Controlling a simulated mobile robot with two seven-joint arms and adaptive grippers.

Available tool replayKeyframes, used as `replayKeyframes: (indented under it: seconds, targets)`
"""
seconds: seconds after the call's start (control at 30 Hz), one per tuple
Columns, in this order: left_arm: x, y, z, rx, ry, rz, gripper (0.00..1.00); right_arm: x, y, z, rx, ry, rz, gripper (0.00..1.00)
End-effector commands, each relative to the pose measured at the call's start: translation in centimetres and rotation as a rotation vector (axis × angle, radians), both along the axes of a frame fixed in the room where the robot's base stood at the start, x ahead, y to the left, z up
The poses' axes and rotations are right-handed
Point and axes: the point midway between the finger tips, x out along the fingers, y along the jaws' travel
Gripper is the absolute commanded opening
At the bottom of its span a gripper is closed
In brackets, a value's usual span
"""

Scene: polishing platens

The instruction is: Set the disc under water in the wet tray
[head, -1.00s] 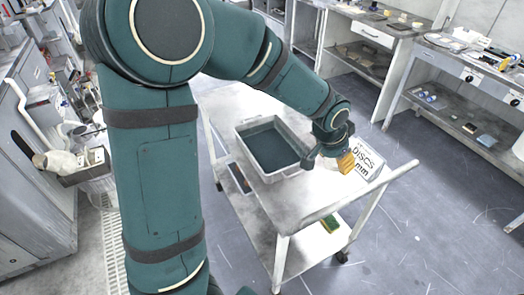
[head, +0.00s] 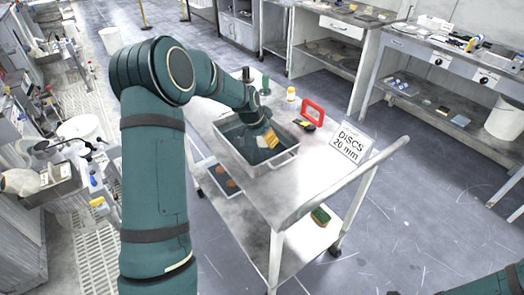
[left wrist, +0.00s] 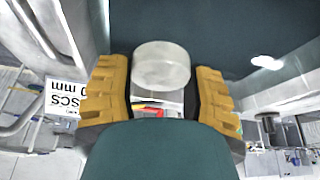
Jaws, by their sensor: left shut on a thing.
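The disc (left wrist: 161,66) is a pale grey, thick round piece between the yellow finger pads of my left gripper in the left wrist view. My left gripper (head: 269,141) is shut on it and points down inside the outline of the wet tray in the head view. The wet tray (head: 284,160) is a grey rectangular tub with dark teal water, standing on the cart. The water (left wrist: 215,30) fills the top of the wrist view behind the disc. I cannot make out the disc in the head view, nor whether it touches the water.
A sign reading "DISCS 20 mm" (head: 350,143) stands at the cart's right edge. The cart top (head: 283,188) is clear in front. A sponge (head: 320,215) lies on the lower shelf.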

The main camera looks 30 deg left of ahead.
Motion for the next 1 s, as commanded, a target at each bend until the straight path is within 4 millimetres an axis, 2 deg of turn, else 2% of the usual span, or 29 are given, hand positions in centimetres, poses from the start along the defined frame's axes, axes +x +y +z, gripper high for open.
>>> replayKeyframes:
  seconds: [0.03,0.27,0.5,0.87,0.9,0.97,1.0]
  targets:
    - [0.0,0.0,-0.8,0.0,0.0,0.001,0.15,0.0,0.0,-0.3,0.0,-0.001,0.0,0.0]
    - [0.0,0.0,-2.4,0.001,-0.001,0.0,0.15,0.1,0.0,-0.6,0.0,-0.003,-0.001,0.0]
    - [0.0,0.0,-5.3,0.001,-0.001,0.0,0.15,0.3,0.0,-1.2,-0.001,-0.006,-0.001,0.0]
    - [0.0,0.0,-5.7,0.001,-0.002,0.001,0.15,0.3,0.0,-1.5,-0.001,-0.007,-0.002,0.0]
    - [0.0,0.0,-5.7,0.001,-0.001,0.0,0.64,0.3,0.0,-1.5,-0.001,-0.008,-0.002,0.0]
    - [0.0,0.0,-5.6,0.001,-0.001,0.0,0.84,0.3,0.0,-1.4,-0.001,-0.008,-0.002,0.0]
    - [0.0,0.0,-5.6,0.001,-0.001,0.0,0.84,0.3,0.0,-1.4,-0.001,-0.008,-0.002,0.0]
